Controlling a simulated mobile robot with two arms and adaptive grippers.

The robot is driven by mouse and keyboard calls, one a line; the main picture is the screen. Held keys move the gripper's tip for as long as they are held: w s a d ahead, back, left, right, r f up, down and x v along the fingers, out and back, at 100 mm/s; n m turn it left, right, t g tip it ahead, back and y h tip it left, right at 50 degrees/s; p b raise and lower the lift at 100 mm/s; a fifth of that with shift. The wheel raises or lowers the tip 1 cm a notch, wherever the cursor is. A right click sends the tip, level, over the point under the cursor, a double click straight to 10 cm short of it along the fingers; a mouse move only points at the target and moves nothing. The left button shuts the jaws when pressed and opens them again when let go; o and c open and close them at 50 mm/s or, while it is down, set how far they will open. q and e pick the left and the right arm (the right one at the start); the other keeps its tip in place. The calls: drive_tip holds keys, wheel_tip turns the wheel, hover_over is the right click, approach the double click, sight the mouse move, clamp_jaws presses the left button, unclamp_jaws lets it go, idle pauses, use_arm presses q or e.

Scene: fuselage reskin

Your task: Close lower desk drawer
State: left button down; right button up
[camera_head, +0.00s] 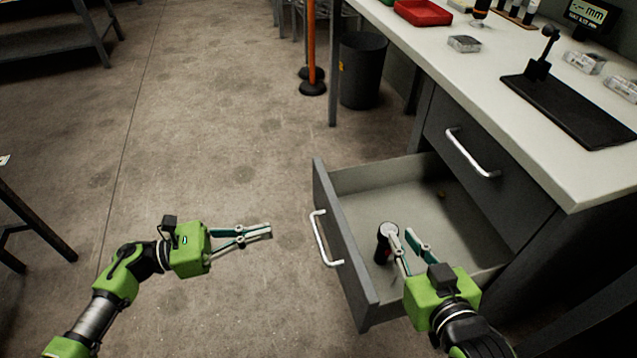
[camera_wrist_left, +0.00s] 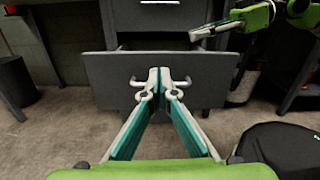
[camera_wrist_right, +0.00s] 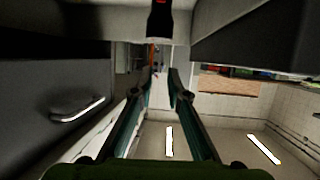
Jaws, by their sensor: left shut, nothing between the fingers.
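The lower desk drawer (camera_head: 345,250) is pulled well out. Its grey front and silver handle (camera_head: 320,240) face left in the head view, and the drawer front (camera_wrist_left: 108,75) fills the middle of the left wrist view. My left gripper (camera_head: 270,230) is shut and empty, apart from the drawer front and pointing at the handle. In the left wrist view its tips cover the handle's middle, so contact cannot be told there. My right gripper (camera_head: 402,234) is open over the drawer's interior. A black item with a pale round top (camera_head: 387,230) is in the drawer beside its fingertips.
The upper drawer (camera_head: 480,165) is closed beneath the white desktop (camera_head: 500,85). A black bin (camera_head: 362,70) and an orange post (camera_head: 311,45) stand behind. Dark table legs (camera_head: 35,225) stand at the far left.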

use_arm(q)
drive_tip(key=w+a, duration=0.1)
approach(333, 213)
drive_tip(key=shift+m, duration=0.4)
drive_tip(key=x, duration=0.5)
drive_tip(key=shift+w+d, duration=0.1)
drive_tip(key=shift+d, duration=0.15)
drive_tip(key=shift+x, duration=0.75)
use_arm(e)
drive_tip(key=shift+w+r, duration=0.25)
drive_tip(key=shift+w, duration=0.05)
